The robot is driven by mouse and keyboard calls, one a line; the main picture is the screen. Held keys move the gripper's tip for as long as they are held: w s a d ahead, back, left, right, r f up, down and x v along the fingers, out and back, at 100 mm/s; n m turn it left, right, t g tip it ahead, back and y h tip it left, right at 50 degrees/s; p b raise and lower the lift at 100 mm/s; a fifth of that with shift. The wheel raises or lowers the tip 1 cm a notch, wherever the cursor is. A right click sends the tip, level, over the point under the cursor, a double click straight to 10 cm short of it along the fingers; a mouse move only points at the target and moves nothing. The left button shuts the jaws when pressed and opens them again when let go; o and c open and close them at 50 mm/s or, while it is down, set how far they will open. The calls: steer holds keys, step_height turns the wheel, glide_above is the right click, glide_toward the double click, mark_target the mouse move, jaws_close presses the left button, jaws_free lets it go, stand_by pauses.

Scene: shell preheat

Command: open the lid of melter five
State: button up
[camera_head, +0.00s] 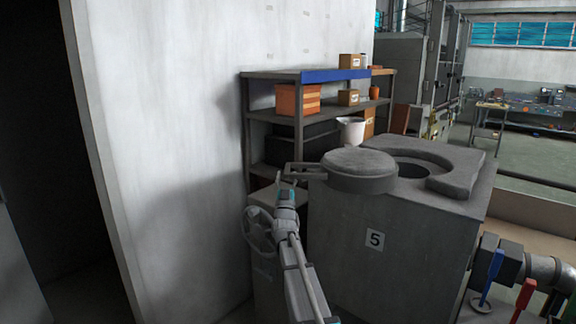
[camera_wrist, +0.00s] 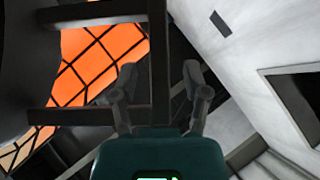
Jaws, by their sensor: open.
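Melter five (camera_head: 385,250) is a grey box with a "5" label on its front. Its round grey lid (camera_head: 358,162) sits off to the left of the dark round opening (camera_head: 412,170), part of which shows uncovered. A frame-shaped handle (camera_head: 303,173) sticks out from the lid to the left. My gripper (camera_head: 287,181) is open at the outer end of this handle. In the wrist view my gripper (camera_wrist: 159,72) has its fingers apart, and the handle's end bar (camera_wrist: 159,50) appears between them. I cannot tell whether they touch. The lid's dark edge (camera_wrist: 18,70) shows at left.
A pale wall (camera_head: 180,150) stands close on the left. A shelf rack (camera_head: 300,77) with boxes and a white bucket (camera_head: 350,130) is behind the melter. A handwheel (camera_head: 258,231) is beside my arm. Pipes with blue and red levers (camera_head: 525,295) are at lower right.

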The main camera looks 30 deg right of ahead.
steer(key=shift+p+x, duration=0.7)
steer(key=shift+x, duration=0.65)
jaws_close()
